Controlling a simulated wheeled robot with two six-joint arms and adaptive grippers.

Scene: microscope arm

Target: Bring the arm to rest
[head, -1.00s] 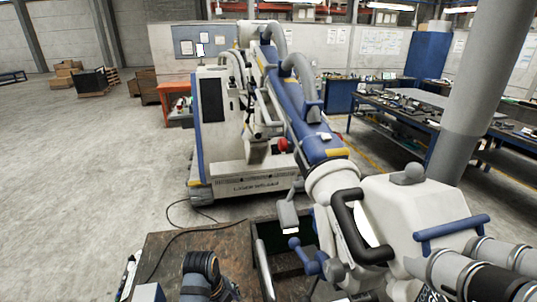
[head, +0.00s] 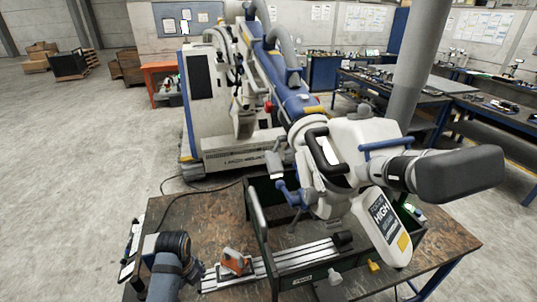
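The jointed microscope arm (head: 290,98) is blue and white. It reaches from a white and blue machine cabinet (head: 200,105) toward me and down to the right. Its white head (head: 352,140) has a black handle (head: 322,158), a blue bar handle (head: 385,144) and a dark rounded end (head: 460,174) pointing right. A white labelled panel (head: 383,226) with the word HIGH hangs below the head. The head hangs above a green-sided tray on the workbench; whether it touches anything there I cannot tell.
A grey pillar (head: 415,65) and blue benches stand right.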

